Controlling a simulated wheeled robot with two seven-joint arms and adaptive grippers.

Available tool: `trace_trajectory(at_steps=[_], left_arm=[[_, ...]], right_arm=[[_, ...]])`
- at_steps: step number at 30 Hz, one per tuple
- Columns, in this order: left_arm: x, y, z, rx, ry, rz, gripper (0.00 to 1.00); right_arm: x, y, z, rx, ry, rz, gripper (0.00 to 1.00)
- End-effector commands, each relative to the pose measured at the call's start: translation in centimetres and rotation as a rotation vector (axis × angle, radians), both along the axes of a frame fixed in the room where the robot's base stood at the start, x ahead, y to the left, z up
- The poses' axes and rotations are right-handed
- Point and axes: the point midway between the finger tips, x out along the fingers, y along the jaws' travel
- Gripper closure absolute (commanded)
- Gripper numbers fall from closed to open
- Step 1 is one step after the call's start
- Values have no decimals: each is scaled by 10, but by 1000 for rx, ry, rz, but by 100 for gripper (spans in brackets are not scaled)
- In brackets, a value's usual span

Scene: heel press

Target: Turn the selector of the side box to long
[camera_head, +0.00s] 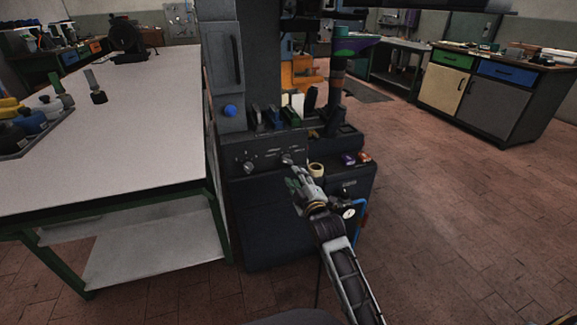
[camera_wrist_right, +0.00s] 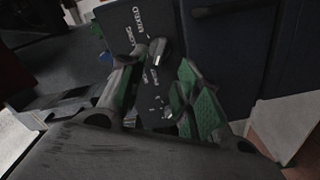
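The side box (camera_head: 268,151) is a dark panel on the front of the press, with small light markings and two knobs. The left knob (camera_head: 249,167) stands clear of my gripper. The selector (camera_head: 287,158) is the right knob, just above and beyond the tips of my right gripper (camera_head: 299,178). My left gripper is out of view.
A white-topped workbench (camera_head: 130,130) stands close on the left. A roll of tape (camera_head: 316,170) and small coloured items lie on the ledge right of my gripper. A gauge (camera_head: 349,213) is below. The floor at the right is open.

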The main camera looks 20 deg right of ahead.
Motion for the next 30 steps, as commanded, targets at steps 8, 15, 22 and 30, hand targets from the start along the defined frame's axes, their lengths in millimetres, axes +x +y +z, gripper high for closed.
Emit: trace_trajectory(at_steps=[8, 15, 22, 30], left_arm=[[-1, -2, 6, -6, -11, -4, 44], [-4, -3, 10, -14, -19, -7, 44], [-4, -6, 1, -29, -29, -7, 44], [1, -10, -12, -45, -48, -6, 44]], right_arm=[[22, 1, -1, 2, 0, 0, 67], [40, 2, 0, 1, -1, 0, 67], [58, 2, 0, 1, -1, 0, 67], [77, 2, 0, 2, -1, 0, 67]])
